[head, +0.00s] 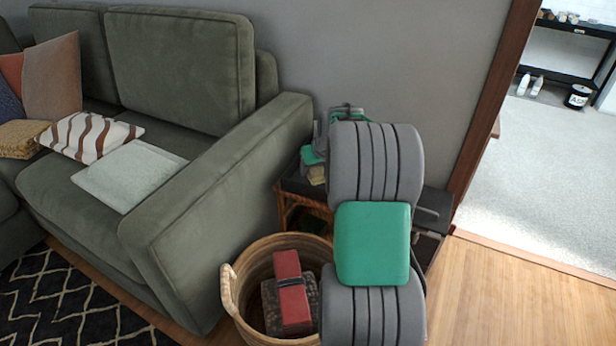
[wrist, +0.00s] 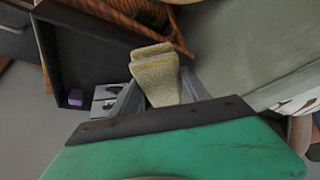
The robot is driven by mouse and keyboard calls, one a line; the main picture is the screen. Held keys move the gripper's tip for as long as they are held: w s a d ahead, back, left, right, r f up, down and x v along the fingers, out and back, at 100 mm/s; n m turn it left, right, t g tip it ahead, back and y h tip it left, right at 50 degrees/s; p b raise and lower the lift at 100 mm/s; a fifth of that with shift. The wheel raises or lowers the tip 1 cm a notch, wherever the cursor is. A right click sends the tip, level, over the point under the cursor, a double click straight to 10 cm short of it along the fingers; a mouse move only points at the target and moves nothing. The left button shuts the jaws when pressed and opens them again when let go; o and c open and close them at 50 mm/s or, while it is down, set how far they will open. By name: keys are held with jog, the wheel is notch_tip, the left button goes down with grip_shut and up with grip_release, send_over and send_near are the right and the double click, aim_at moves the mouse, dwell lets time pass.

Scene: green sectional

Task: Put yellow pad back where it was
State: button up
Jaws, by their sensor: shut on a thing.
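The yellow pad (wrist: 156,72) is a pale yellow, rough-textured block between the two grey fingers of my gripper (wrist: 160,82) in the wrist view. My gripper is shut on it. In the head view the pad (head: 317,175) shows as a small tan patch below my green and grey gripper (head: 313,157). They are at the left part of the dark-topped side table (head: 294,184), beside the sofa arm. Whether the pad touches the table top is unclear. My arm hides much of the table in the head view.
A small purple block (wrist: 75,97) lies on the dark surface in the wrist view. A wicker basket (head: 229,291) holding a red and dark item (head: 288,285) stands in front of the table. The green sofa (head: 215,178) borders the left; bare wood floor (head: 510,300) lies right.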

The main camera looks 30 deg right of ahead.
jog(key=d+f, duration=0.2)
jog(key=d, duration=0.3)
jog(key=w+f+b, duration=0.1)
jog(key=w+f, duration=0.2)
jog(key=w, duration=0.1)
jog(key=w+f+b, duration=0.1)
jog(key=w+f, duration=0.2)
jog(key=w, duration=0.1)
jog(key=w+d+f+b, duration=0.1)
jog(key=w+f+b, duration=0.1)
jog(key=w+f, duration=0.1)
jog(key=shift+w, duration=0.9)
jog(key=shift+w+d+f, duration=0.1)
jog(key=shift+w+f, duration=0.1)
jog(key=shift+f, duration=0.1)
jog(key=shift+f+b, duration=0.8)
jog(key=shift+f, duration=0.6)
jog(key=shift+f, duration=0.2)
jog(key=o, duration=1.2)
